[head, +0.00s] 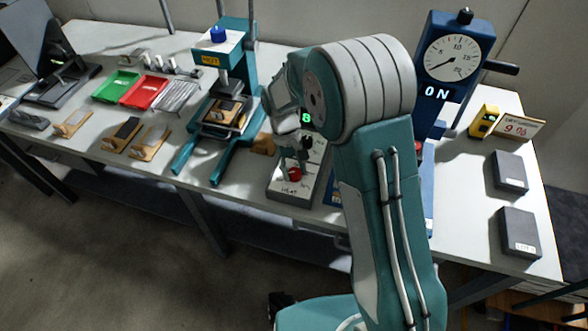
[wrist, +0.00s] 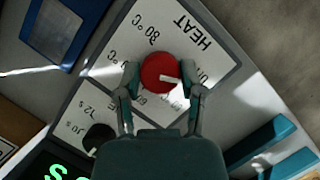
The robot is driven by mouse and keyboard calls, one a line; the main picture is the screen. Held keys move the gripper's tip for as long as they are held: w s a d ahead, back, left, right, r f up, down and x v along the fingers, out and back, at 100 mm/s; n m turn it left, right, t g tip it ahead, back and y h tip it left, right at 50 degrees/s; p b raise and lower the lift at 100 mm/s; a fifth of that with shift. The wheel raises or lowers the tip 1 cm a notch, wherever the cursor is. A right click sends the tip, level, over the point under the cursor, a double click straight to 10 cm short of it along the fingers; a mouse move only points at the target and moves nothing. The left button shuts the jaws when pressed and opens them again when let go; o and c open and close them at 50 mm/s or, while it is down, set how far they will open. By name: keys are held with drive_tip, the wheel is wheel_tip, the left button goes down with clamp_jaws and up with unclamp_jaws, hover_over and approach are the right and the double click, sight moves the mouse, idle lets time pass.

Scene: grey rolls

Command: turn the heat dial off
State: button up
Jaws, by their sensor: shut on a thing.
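The red heat dial (wrist: 158,66) sits on a white panel (wrist: 215,62) marked HEAT, with temperature figures around it. Its white pointer mark (wrist: 171,79) points right and slightly down in the wrist view, towards one finger. My gripper (wrist: 163,79) has one finger on each side of the dial and is shut on it. In the head view the red dial (head: 295,174) shows on the grey control box, below my gripper (head: 296,165). My arm hides part of that box, and my fingers cover some of the panel's markings.
A black dial (wrist: 98,137) with figures in seconds is on the same panel. A teal press (head: 237,65) stands left of my arm, and a blue machine (head: 455,60) with a gauge and a lit ON stands right. Dark blocks (head: 519,232) lie at the table's right end.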

drive_tip(key=shift+w+r, duration=0.1)
drive_tip(key=shift+w, duration=0.15)
idle(0.3)
drive_tip(key=o, duration=1)
drive_tip(key=shift+a, duration=0.1)
drive_tip(key=shift+o, duration=0.8)
drive_tip(key=shift+s, duration=0.1)
drive_tip(key=v, duration=1.2)
drive_tip(key=shift+s+a, duration=0.1)
drive_tip(key=shift+a, duration=0.05)
